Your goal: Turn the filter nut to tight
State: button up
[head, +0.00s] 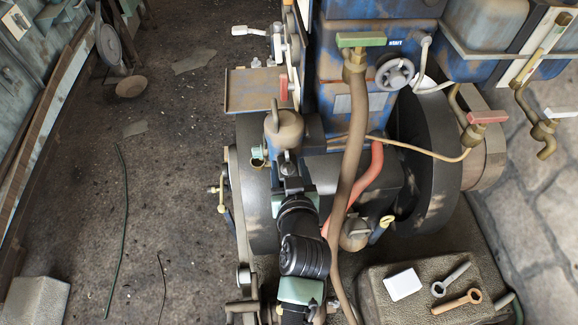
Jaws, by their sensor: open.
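A brown rounded canister (287,128), which looks like the filter, stands on the engine's left side with a grey upright piece on its top. I cannot clearly make out the filter nut; it may be that top piece or be hidden by my arm. My gripper (289,162) is at the canister's near side, at the end of my dark arm reaching up from the bottom. It is open and holds nothing that I can see. Its fingers are small and dark here, and I cannot tell whether they touch the canister or surround anything.
A thick brown hose (351,170) runs close to the right of my arm, with a red hose (368,180) beyond. A large dark flywheel (428,160) stands right. A stone block (375,300) holds a white card (403,284), a grey spanner (451,279) and a copper spanner (457,302). Left floor is mostly clear.

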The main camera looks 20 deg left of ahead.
grip_shut()
